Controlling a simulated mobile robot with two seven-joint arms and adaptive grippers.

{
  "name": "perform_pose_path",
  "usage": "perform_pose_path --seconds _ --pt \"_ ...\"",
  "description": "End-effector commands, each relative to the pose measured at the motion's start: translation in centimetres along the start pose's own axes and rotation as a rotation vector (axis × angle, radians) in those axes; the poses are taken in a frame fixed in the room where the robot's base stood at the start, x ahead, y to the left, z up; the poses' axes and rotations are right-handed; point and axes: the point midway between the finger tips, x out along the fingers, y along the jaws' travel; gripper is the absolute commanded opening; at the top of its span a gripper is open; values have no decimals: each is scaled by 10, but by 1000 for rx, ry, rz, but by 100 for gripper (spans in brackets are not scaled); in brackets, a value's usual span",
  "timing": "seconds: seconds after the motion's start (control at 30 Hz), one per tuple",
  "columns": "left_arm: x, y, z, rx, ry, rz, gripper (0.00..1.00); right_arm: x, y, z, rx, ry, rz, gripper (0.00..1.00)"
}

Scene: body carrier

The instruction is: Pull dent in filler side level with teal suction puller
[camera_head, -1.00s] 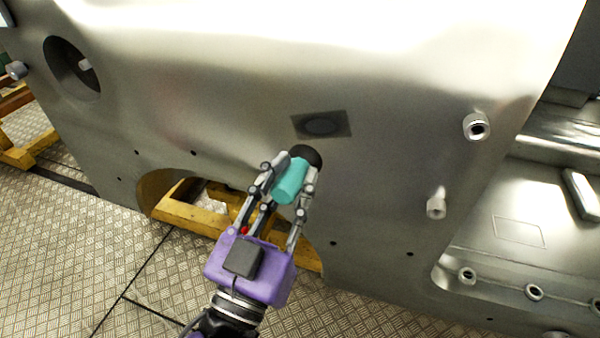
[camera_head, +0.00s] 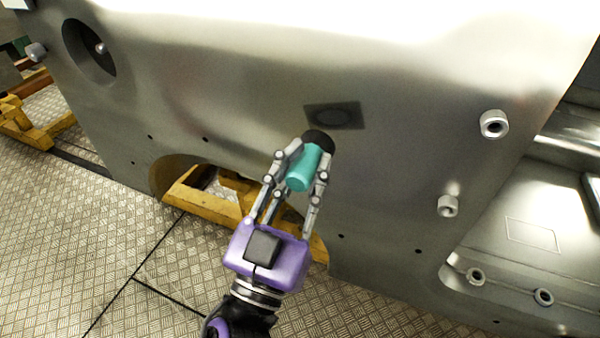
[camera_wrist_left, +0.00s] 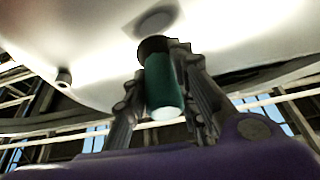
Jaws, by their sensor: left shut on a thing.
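The teal suction puller (camera_head: 304,168) has a teal handle and a black cup (camera_head: 319,140). My left gripper (camera_head: 302,165) is shut on the handle, and the cup points at the metal panel (camera_head: 240,110). In the left wrist view the puller (camera_wrist_left: 162,85) stands between the fingers (camera_wrist_left: 165,90), its cup close to the panel; I cannot tell whether it touches. A dark square patch with a darker oval (camera_head: 334,116) lies on the panel just above the cup and also shows in the left wrist view (camera_wrist_left: 158,19). My right gripper is not in view.
A round recess (camera_head: 88,48) is in the panel at upper left. Metal studs (camera_head: 494,124) (camera_head: 448,206) stick out at right. A yellow stand (camera_head: 205,210) is below the panel. The patterned metal floor (camera_head: 110,240) is open at lower left.

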Motion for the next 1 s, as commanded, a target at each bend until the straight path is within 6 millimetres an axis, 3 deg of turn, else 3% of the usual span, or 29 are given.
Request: perform_pose_path --seconds 0.3,0.5,1.0 --pt "37 0 11 1 4 -1 0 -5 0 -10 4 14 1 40" --pt "52 1 19 0 2 0 0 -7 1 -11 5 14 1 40" --pt "58 1 22 0 1 0 0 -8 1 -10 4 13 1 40"
